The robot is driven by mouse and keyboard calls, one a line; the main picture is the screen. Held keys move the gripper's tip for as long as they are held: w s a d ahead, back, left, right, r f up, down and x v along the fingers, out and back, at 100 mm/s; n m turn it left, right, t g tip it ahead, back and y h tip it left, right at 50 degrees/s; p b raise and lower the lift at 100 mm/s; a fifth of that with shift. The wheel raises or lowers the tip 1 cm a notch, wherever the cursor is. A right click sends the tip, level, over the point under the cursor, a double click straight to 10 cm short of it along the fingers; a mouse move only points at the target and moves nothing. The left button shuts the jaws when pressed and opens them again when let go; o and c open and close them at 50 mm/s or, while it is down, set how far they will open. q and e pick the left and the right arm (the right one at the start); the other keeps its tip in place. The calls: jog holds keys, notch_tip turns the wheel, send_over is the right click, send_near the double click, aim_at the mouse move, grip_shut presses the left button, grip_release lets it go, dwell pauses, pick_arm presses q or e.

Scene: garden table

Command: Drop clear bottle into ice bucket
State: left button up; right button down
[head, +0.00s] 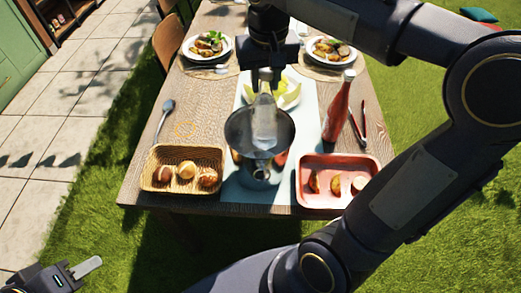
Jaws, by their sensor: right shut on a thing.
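The clear bottle (264,122) hangs upright below my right gripper (265,75), which is shut on its top. The ice bucket (234,133) is a grey metal bucket with a wide round opening, at the near middle of the table. The bottle's lower part overlaps the bucket's opening in the head view. I cannot tell whether its base is inside the bucket or still above it. My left gripper (88,267) is at the bottom left, off the table. One pale finger shows and the rest is cut off or hidden.
A wicker basket with rolls (150,174) stands left of the bucket. A red tray (320,201) with food pieces, a red bottle (338,110) and tongs (358,130) are on the right. Two plates of food stand farther back. My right arm covers the right side.

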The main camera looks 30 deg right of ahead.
aim_at(267, 72)
jog(key=shift+f+b, duration=1.7)
jog(key=shift+f, duration=0.4)
jog(key=c, duration=1)
grip_release()
jog(key=r, duration=0.5)
jog(key=s+r+p, duration=0.1)
jog(key=r, duration=0.1)
jog(key=shift+a+r, duration=0.15)
jog(key=shift+r, duration=0.25)
jog(key=s+a+f+t+y, duration=0.1)
jog(key=s+f, duration=0.4)
jog(key=s+a+f+t+y, duration=0.1)
jog(key=s+f, duration=0.4)
jog(key=f, duration=0.1)
jog(key=s+a+f+n+t+y, duration=0.1)
jog(key=s+a+f+t+y, duration=0.1)
jog(key=s+f, duration=0.3)
jog(key=shift+s+f, duration=0.35)
jog(key=shift+s, duration=0.25)
